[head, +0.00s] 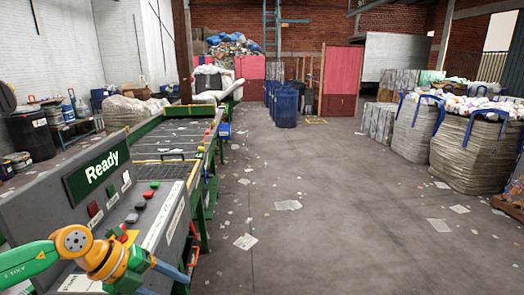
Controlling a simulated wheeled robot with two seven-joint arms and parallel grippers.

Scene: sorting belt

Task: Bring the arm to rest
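My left arm comes in at the lower left, with a green link and orange and yellow joints in front of the sorting belt's control panel (40,205). My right arm and gripper are not in view. The panel has a dark green screen (97,171) reading "Ready", with red, green and black buttons beside it. The belt (170,141), in a green frame, runs away behind the panel and appears bare in its near part.
Blue bins (287,108) stand mid-floor at the back. Large filled sacks (470,155) stand on the right, near a wooden pallet (509,207). Scraps of paper (288,205) litter the otherwise open concrete floor. A dark drum (31,137) stands at the left.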

